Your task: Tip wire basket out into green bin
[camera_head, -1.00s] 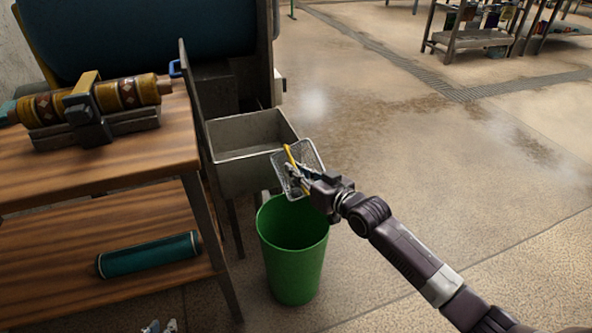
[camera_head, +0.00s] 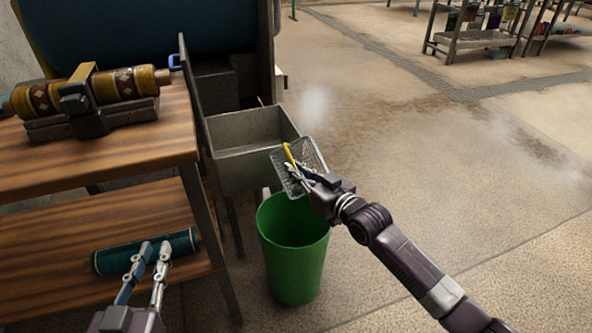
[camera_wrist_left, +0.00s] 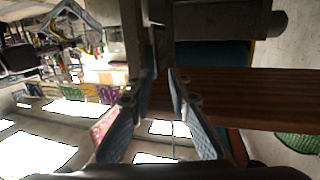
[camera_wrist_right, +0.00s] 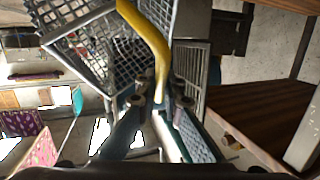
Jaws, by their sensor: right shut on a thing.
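The wire basket (camera_head: 314,153) is tilted in the air above the back rim of the green bin (camera_head: 293,262), in front of the grey sink. My right gripper (camera_head: 300,177) is shut on it. In the right wrist view, the basket's mesh (camera_wrist_right: 92,48) and a yellow curved piece (camera_wrist_right: 150,38) lie right at the fingertips (camera_wrist_right: 160,98). I cannot tell whether anything is in the basket. The bin stands upright on the floor; its bottom is hidden. My left gripper (camera_head: 156,250) is empty, its fingers apart, in front of the bench's lower shelf.
A wooden bench (camera_head: 90,208) stands at the left, with a patterned roll (camera_head: 125,84) on top and a teal roll (camera_head: 182,243) on its lower shelf. The grey sink (camera_head: 250,165) is just behind the bin. Open floor lies to the right.

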